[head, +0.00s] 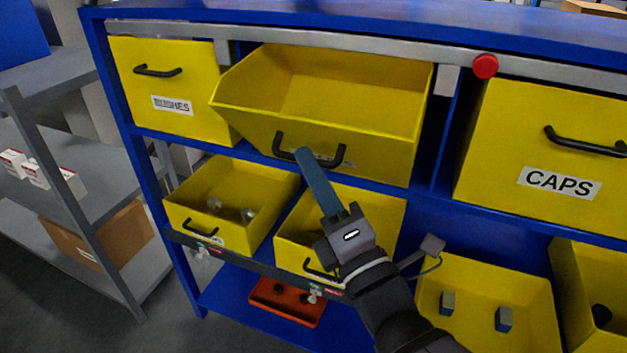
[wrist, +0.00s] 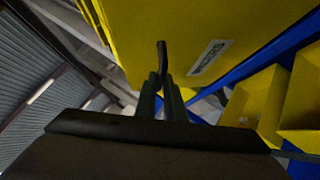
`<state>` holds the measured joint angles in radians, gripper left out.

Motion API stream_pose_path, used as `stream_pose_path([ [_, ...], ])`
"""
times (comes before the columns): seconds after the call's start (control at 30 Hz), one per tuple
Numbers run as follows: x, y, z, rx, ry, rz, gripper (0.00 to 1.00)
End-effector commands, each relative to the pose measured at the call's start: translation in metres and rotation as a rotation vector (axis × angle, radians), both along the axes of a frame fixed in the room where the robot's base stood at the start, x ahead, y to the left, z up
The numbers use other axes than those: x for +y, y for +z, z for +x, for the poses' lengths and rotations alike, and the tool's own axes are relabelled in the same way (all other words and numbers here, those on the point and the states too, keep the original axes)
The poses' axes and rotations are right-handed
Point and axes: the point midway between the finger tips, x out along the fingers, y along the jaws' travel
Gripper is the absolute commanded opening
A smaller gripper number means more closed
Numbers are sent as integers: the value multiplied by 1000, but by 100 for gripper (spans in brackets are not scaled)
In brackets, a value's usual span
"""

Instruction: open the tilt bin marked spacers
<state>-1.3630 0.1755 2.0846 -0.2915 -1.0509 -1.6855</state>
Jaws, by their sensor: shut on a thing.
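The yellow spacers bin (head: 375,152) is in the upper row, middle, in the head view. It is tilted forward and its open top shows an empty-looking inside. In the wrist view its front (wrist: 150,20) carries a white label (wrist: 207,58) that reads as spacers. In the head view the label is mostly hidden behind my gripper. My gripper (head: 302,153) is shut on the black handle (head: 337,158) on the bin's front. In the wrist view the fingers (wrist: 164,82) close around the handle (wrist: 161,52).
A closed bin (head: 190,75) is to the left, and the closed caps bin (head: 520,140) to the right. Open yellow bins (head: 235,185) stand below on the blue rack (head: 430,205). A red button (head: 485,66) is on the top rail. Grey shelves (head: 90,165) stand left.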

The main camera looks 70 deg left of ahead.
Motion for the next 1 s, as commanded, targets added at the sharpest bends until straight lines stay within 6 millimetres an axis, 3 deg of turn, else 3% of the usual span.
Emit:
stream_pose_path([
  [0.6, -1, -3, -1, -16, 0, 14, 0],
  [0.63, -1, -3, -1, -16, -1, 14, 16],
  [0.7, -1, -3, -1, -16, -1, 14, 28],
  [1.0, -2, -3, -1, -16, 0, 15, 28],
])
